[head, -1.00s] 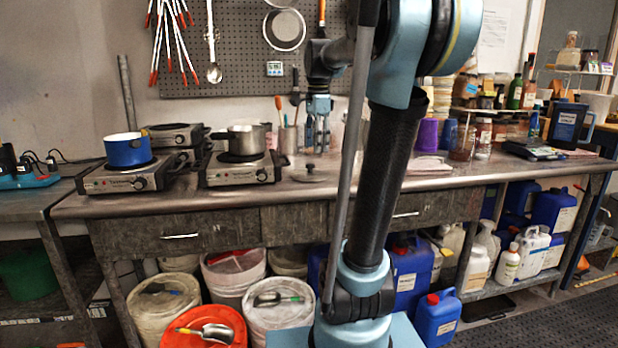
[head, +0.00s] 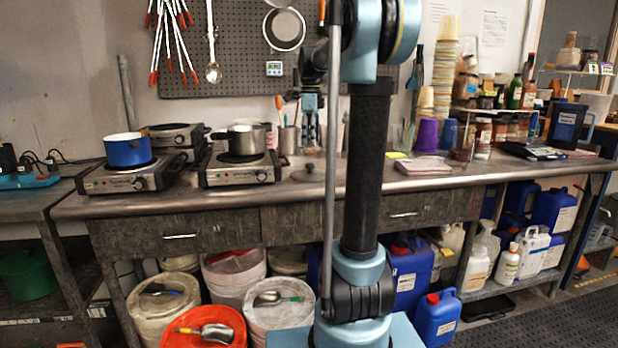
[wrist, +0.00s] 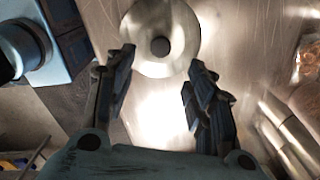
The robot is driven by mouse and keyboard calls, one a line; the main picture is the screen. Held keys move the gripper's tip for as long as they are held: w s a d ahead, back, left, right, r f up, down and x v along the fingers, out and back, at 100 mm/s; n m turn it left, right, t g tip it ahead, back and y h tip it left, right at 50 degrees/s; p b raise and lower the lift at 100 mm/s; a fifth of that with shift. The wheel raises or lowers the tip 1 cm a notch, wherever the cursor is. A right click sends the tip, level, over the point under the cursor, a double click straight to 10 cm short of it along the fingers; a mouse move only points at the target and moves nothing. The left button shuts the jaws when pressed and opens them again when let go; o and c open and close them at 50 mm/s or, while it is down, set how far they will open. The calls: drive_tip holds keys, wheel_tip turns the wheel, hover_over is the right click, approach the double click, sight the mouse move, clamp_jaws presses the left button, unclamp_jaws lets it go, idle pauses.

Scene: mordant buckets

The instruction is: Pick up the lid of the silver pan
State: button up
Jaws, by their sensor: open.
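The lid (head: 308,173) is a flat grey disc with a dark round knob, lying on the metal counter to the right of the silver pan (head: 240,139). The pan stands uncovered on a hot plate. My gripper (head: 310,147) points down just above the lid in the head view. In the wrist view, the lid (wrist: 141,58) is at the top centre, with its knob (wrist: 160,46) between the lines of the two fingers. My gripper (wrist: 162,62) is open and empty there. Nothing is held, and the exact height gap is hard to tell.
A blue pot (head: 128,151) stands on another hot plate (head: 125,178) at the left. A metal utensil holder (head: 288,140) is behind the lid. Right of my arm are a folded cloth (head: 424,166) and a purple cup (head: 427,135). Counter around the lid is mostly clear.

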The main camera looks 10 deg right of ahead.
sight(310, 164)
wheel_tip(310, 164, down, 11)
drive_tip(key=shift+w+f, duration=0.1)
idle(0.6)
clamp_jaws()
